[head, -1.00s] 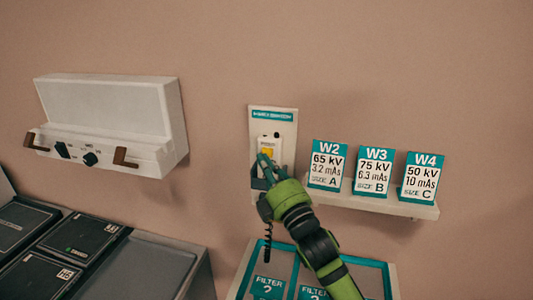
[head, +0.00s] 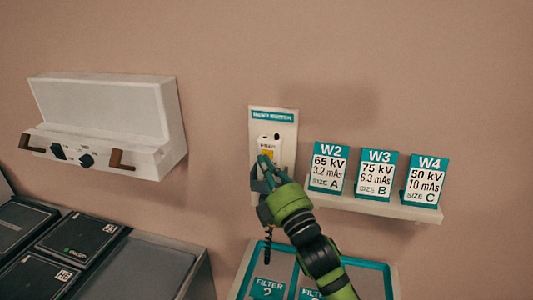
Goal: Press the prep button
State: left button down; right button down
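A white hand switch with a yellow button (head: 267,155) hangs on a pale wall plate (head: 285,122) with a teal label strip. I take the yellow button to be the prep button, but its lettering is too small to read. My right gripper (head: 264,168) is in front of the lower part of the switch, its fingertips at the lower edge of the yellow patch. The fingers look close together, and I see nothing between them. Whether they touch the button I cannot tell. My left gripper is out of view.
A shelf (head: 375,207) to the right holds the W2 (head: 329,168), W3 (head: 376,175) and W4 (head: 425,180) cards. A white wall box (head: 105,125) with knobs is at left. Dark cassettes (head: 80,240) and a teal-rimmed filter tray (head: 375,266) lie below.

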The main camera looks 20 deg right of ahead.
jog(key=s+a, duration=0.2)
jog(key=s, duration=0.1)
jog(key=shift+f, duration=0.15)
jog(key=shift+w+f, duration=0.1)
dwell(0.4)
